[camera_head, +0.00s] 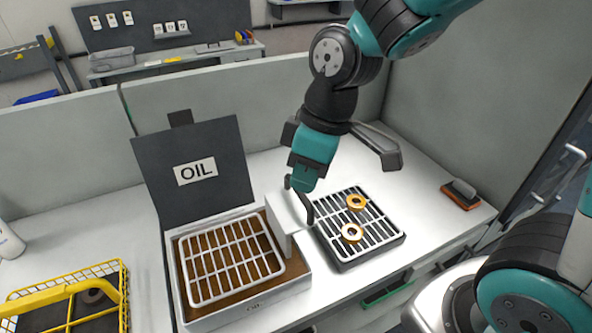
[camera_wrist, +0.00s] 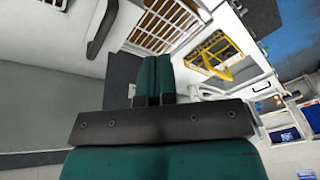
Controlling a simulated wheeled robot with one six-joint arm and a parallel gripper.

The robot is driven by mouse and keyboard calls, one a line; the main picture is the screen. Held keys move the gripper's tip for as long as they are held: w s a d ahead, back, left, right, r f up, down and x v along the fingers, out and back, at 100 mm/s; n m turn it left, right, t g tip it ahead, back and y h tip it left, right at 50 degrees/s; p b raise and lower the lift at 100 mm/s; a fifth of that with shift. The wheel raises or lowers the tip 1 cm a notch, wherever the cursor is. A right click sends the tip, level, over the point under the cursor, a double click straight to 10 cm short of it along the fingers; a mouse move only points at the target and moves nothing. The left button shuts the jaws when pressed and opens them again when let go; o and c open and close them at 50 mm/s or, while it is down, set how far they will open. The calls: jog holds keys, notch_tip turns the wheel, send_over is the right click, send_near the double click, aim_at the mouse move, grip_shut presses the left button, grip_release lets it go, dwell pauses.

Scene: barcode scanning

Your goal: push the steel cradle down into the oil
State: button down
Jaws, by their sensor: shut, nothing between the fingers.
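The steel cradle (camera_head: 232,262) is a pale wire grid lying in the open oil bath (camera_head: 188,318), with brown oil (camera_head: 256,223) showing between and around its bars. An upright pale plate (camera_head: 287,216) stands at the cradle's right side, and a curved black handle (camera_head: 304,207) is beside it. The handle also shows in the wrist view (camera_wrist: 102,30), left of the grid (camera_wrist: 160,25). My gripper (camera_head: 302,187) is above the plate and handle, pointing down. Its teal fingers (camera_wrist: 153,72) are together and empty. Whether they touch the handle or plate, I cannot tell.
A black rack (camera_head: 378,240) with two brass rings (camera_head: 351,233) is to the right. A yellow basket (camera_head: 122,300) is at the left. A brush (camera_head: 461,194) lies near the right edge.

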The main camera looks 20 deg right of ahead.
jog(key=w+d+n+p, duration=0.1)
jog(key=w+p, duration=0.1)
jog(key=w+d+f+n+h+p, duration=0.1)
jog(key=w+p, duration=0.1)
jog(key=w, duration=0.1)
jog(key=w+d+n+p, duration=0.1)
jog(key=w+n+p, duration=0.1)
jog(key=w, duration=0.1)
jog(key=shift+d+f+h, duration=0.2)
jog(key=shift+f+h, duration=0.05)
jog(key=shift+h, duration=0.15)
jog(key=shift+w+d+f, duration=0.1)
jog(key=shift+w+f, duration=0.1)
jog(key=shift+f, duration=0.1)
jog(key=shift+f, duration=0.1)
jog(key=f+b, duration=0.5)
jog(key=f, duration=0.1)
jog(key=shift+a+f+b, duration=0.35)
jog(key=shift+f+b, duration=0.05)
